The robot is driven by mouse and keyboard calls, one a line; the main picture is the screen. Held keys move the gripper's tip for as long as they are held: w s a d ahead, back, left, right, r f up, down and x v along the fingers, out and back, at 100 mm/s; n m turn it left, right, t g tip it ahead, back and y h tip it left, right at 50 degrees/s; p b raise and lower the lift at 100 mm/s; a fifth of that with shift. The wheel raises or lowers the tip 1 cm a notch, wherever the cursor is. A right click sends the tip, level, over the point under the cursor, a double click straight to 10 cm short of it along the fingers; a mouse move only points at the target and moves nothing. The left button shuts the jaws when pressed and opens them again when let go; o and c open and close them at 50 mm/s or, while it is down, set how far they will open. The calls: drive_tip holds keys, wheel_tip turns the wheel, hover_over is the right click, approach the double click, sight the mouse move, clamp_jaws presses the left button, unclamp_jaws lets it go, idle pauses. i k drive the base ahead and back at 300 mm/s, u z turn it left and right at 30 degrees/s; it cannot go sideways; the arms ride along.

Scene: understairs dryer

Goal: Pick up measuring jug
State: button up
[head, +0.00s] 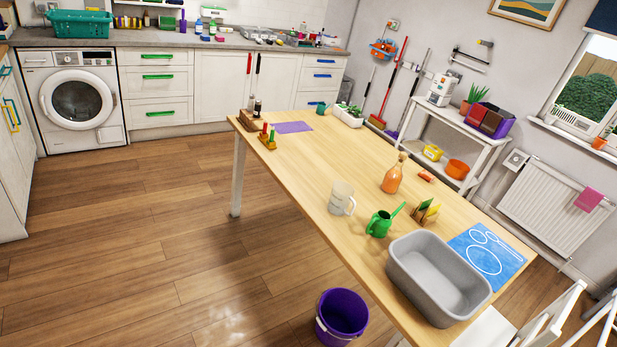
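The measuring jug (341,197) looks like a pale, whitish vessel with a handle on its right side. It stands upright on the wooden table (330,160), near the table's left long edge. A green watering can (379,224) stands just to its right and nearer to the camera, and an orange spray bottle (393,176) stands beyond to the right. My gripper does not show in the head view.
A grey basin (438,278) and a blue mat (487,253) lie at the table's near end. A purple bucket (341,317) stands on the floor beside the table. The wooden floor (150,240) left of the table is clear.

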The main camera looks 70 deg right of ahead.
sight(342, 201)
drive_tip(key=z, duration=0.05)
drive_tip(key=i, duration=2.85)
drive_tip(key=z, duration=3.85)
drive_tip(key=i, duration=1)
